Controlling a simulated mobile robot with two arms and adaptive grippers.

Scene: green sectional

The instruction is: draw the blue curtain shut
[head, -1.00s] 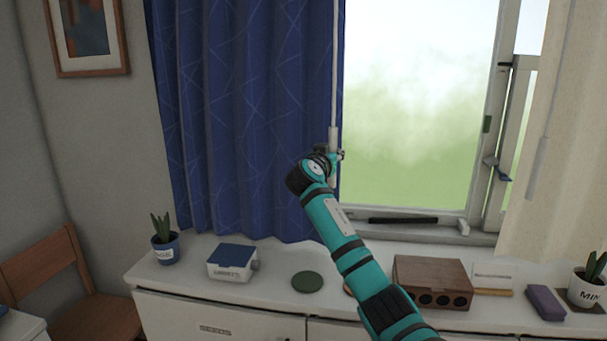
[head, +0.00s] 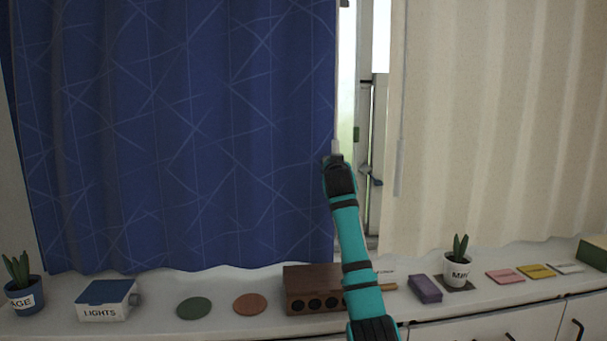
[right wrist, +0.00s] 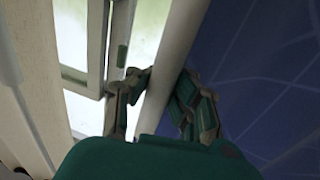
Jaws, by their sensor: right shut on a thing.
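The blue curtain (head: 170,130) with pale lines hangs across the left and middle of the head view and covers most of the window. It also fills the right side of the right wrist view (right wrist: 275,75). A pale pull rod (head: 337,148) hangs at its right edge. My right gripper (head: 333,160) is shut on this rod; in the right wrist view the pale rod (right wrist: 173,65) runs between the fingers (right wrist: 158,100). A narrow strip of window (head: 347,90) shows between the blue curtain and the cream curtain (head: 470,120). My left gripper is not in view.
Below is a white sideboard (head: 240,331) holding a LIGHTS box (head: 105,300), green coaster (head: 194,308), orange coaster (head: 250,303), brown box (head: 308,278), purple block (head: 425,288) and potted plants (head: 457,270). An open window sash (head: 378,130) stands behind the gap.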

